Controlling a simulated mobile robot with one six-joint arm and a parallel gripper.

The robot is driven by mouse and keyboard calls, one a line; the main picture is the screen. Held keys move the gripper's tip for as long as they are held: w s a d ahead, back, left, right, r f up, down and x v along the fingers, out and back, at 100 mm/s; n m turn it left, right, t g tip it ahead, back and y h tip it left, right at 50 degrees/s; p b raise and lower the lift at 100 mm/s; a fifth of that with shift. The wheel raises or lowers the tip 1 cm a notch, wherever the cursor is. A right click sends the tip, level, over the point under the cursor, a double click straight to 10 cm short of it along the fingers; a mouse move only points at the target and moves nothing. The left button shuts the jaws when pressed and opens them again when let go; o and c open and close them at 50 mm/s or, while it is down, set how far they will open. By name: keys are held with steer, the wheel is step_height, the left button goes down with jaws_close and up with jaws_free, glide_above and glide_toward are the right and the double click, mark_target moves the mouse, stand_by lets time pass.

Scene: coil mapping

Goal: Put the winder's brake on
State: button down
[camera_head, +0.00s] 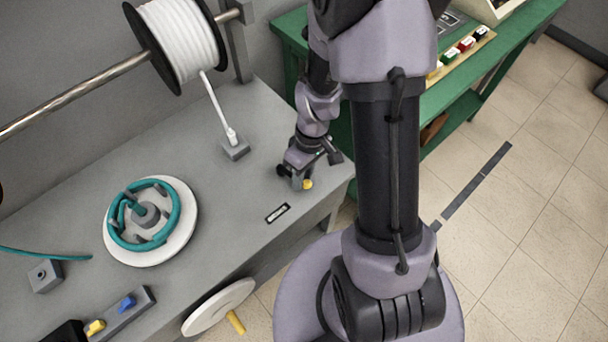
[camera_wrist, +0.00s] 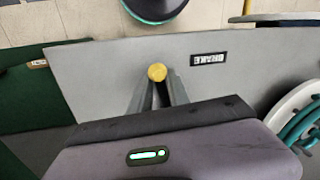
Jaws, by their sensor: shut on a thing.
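My gripper (camera_head: 298,184) is at the right end of the grey bench, shut on the brake lever. The lever's yellow knob (camera_head: 308,185) shows beside the fingers, and in the wrist view the knob (camera_wrist: 157,72) stands at the fingertips. The rest of the lever is mostly hidden by the gripper, so its setting is unclear. A BRAKE label (camera_wrist: 208,59) lies on the bench near the lever. The winder (camera_head: 117,240) is a white disc at the left, with a teal coil (camera_head: 176,211) around its pegs.
A white spool (camera_head: 180,45) hangs on a rod above the bench, its strand running to a small grey block (camera_head: 235,149). A white handwheel (camera_head: 218,307) with a yellow handle is at the bench's front. Blue and yellow switches (camera_head: 126,303) sit front left. A green table (camera_head: 470,75) stands behind.

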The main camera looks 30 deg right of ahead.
steer(key=shift+s+a, duration=0.1)
steer(key=shift+s, duration=0.05)
stand_by(0.4)
steer(key=c, duration=1.3)
jaws_free()
steer(key=shift+c, duration=0.2)
steer(key=d+r+p, duration=0.1)
steer(key=r+p, duration=0.2)
steer(key=r, duration=0.5)
steer(key=w+d+r+p, duration=0.1)
steer(key=r+p, duration=0.3)
steer(key=r, duration=0.5)
steer(key=shift+d, duration=0.55)
steer(key=shift+w, duration=0.1)
